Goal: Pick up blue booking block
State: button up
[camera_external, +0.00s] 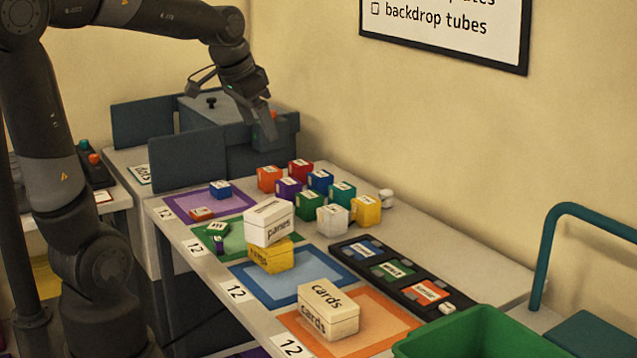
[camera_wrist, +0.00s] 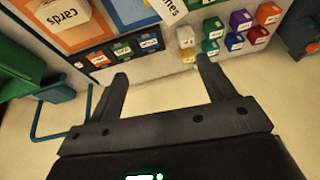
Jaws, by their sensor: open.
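A blue block (camera_external: 319,181) stands in the cluster of coloured blocks on the table in the external view; it also shows at the upper right of the wrist view (camera_wrist: 235,41). A second blue block (camera_external: 220,189) sits on the purple mat (camera_external: 178,207). The block labels are too small to read, so I cannot tell which is the booking block. My gripper (camera_external: 262,124) is raised near the grey bins behind the cluster, apart from the blocks. In the wrist view my gripper (camera_wrist: 162,70) is open, with nothing between its fingers.
Red (camera_external: 300,170), orange (camera_external: 268,178), purple (camera_external: 288,189), teal (camera_external: 341,194), green, white and yellow (camera_external: 366,210) blocks crowd the blue one. A white panes box (camera_external: 269,222) sits on a yellow box. A black tray (camera_external: 392,270) and green bin (camera_external: 470,335) lie right.

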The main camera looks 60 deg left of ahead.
jog(key=w+a+f, duration=0.2)
jog(key=w+a, duration=0.4)
jog(key=a, duration=0.4)
jog(key=g, duration=0.1)
send_near(219, 185)
jog(key=shift+h, duration=0.3)
jog(key=x, duration=0.4)
jog(key=shift+s+a+f, duration=0.1)
jog(key=shift+s+a, duration=0.1)
jog(key=shift+s, duration=0.05)
jog(key=shift+w+x, duration=0.15)
jog(key=shift+x, duration=1.2)
jog(key=shift+w+x, duration=0.2)
jog(key=shift+x, duration=1.15)
jog(key=shift+a, duration=0.1)
jog(key=shift+c, duration=0.4)
jog(key=c, duration=1)
